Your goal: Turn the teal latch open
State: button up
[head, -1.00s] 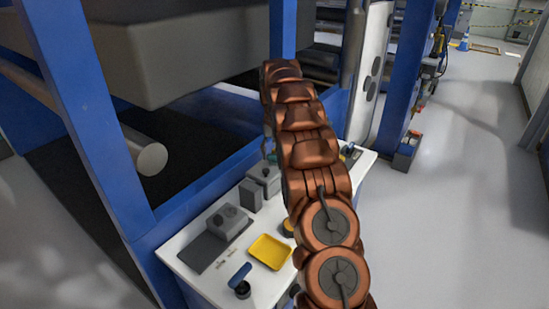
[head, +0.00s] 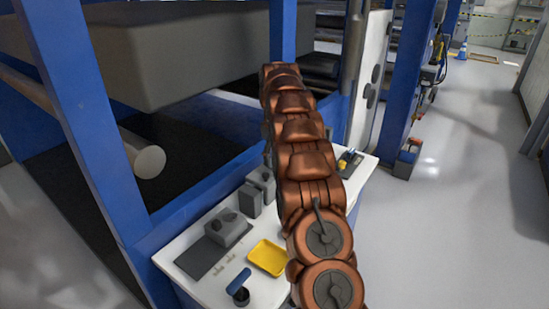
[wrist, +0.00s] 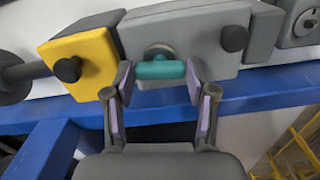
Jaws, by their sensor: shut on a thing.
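The teal latch (wrist: 161,70) is a short rounded bar, lying roughly level across the front of a grey box (wrist: 185,35) in the wrist view. A round metal disc shows behind its middle. My gripper (wrist: 159,78) has one fingertip at each end of the latch and is shut on it. In the head view my copper-coloured arm reaches over the white bench and hides the gripper and the latch.
A yellow block (wrist: 82,60) with a black knob stands left of the grey box. A blue beam (wrist: 250,90) runs below. On the white bench are a yellow tray (head: 267,257), a blue-handled lever (head: 238,283) and grey boxes (head: 228,228). Open floor lies to the right.

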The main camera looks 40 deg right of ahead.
jog(key=shift+r, duration=0.15)
dwell(0.3)
jog(key=o, duration=1.2)
jog(key=shift+c, duration=0.2)
